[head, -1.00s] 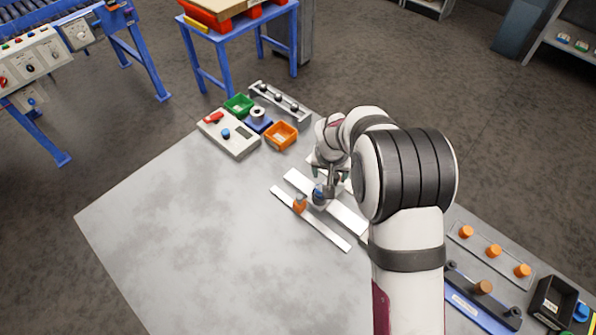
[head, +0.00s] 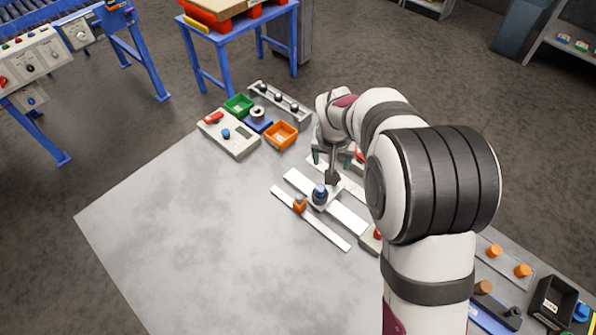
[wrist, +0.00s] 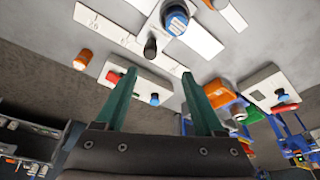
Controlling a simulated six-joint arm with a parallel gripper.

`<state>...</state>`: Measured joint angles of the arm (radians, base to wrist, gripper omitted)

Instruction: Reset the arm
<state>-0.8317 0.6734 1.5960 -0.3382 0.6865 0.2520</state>
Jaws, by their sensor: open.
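My gripper (head: 332,160) is open and empty above the far end of the white strips in the head view. Its two green fingers (wrist: 158,75) stand wide apart in the wrist view, with nothing between them. A blue-capped slider (head: 320,193) sits on the wider white strip (head: 347,217), just in front of the gripper in the picture. It also shows in the wrist view (wrist: 175,18), beyond the fingertips, with a dark knob (wrist: 150,47) beside it. An orange slider (head: 300,204) sits on the narrow strip (head: 328,236).
A control box (head: 229,136) with red and blue buttons, a green bin (head: 239,103) and an orange bin (head: 281,135) stand at the table's back. Orange pegs (head: 522,270) and a black bin (head: 552,302) are at the right. The table's left part (head: 190,230) is bare.

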